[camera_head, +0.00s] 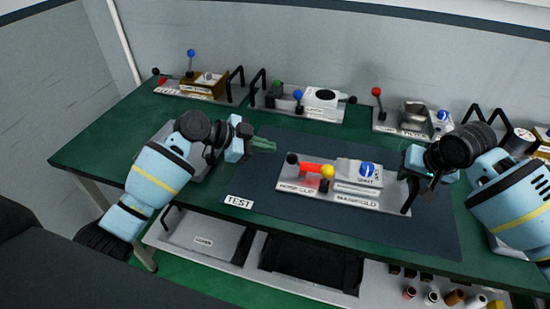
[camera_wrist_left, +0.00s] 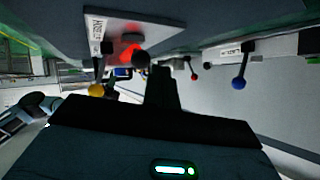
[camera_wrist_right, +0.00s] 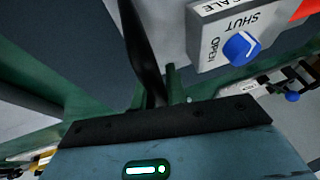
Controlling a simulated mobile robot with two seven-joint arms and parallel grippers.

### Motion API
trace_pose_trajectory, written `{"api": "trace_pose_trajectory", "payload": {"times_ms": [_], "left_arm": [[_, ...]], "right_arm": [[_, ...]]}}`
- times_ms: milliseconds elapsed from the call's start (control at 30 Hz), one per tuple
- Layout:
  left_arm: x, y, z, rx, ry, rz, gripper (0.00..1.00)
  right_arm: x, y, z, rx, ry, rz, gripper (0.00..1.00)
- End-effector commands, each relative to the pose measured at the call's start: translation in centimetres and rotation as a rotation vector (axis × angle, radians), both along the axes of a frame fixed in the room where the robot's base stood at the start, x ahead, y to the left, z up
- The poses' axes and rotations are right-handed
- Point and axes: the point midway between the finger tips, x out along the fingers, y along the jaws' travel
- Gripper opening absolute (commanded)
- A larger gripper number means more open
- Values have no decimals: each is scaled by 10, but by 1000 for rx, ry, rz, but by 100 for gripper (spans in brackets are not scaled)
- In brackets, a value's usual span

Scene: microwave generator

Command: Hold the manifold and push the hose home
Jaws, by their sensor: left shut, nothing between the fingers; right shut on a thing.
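The manifold (camera_head: 357,172) is a grey block with a blue knob, on a pale plate on the dark mat. The right wrist view shows its knob (camera_wrist_right: 240,47) beside OPEN and SHUT. A red piece, apparently the hose (camera_head: 312,168), lies left of the block, with a black ball at its left end and a yellow ball (camera_head: 327,172) near its right. I cannot tell how far it is seated. My right gripper (camera_head: 413,180) is shut on the plate's black handle (camera_wrist_right: 143,45) at the right end. My left gripper (camera_head: 268,144) is shut and empty, left of the black ball.
Several plates with levers and handles stand along the back, including a blue-knobbed lever (camera_head: 191,55) and a red-knobbed lever (camera_head: 376,92). A TEST label (camera_head: 239,202) lies at the front left of the mat. A shelf (camera_head: 205,239) with trays is below the green table.

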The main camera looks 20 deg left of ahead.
Motion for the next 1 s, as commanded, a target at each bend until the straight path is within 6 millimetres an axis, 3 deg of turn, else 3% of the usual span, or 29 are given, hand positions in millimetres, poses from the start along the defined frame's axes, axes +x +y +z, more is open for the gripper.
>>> {"api": "trace_pose_trajectory", "payload": {"times_ms": [33,267,700,1000], "left_arm": [[0,0,-4,0,4,0,0],[-2,4,-2,1,5,2,0],[-29,45,27,2,3,2,0],[-39,59,37,0,4,0,0]], "right_arm": [[-4,0,-11,-6,20,2,0],[-4,0,-11,-6,20,1,0],[-4,-1,-11,-7,20,0,0],[-4,-1,-11,-7,20,0,0]]}}
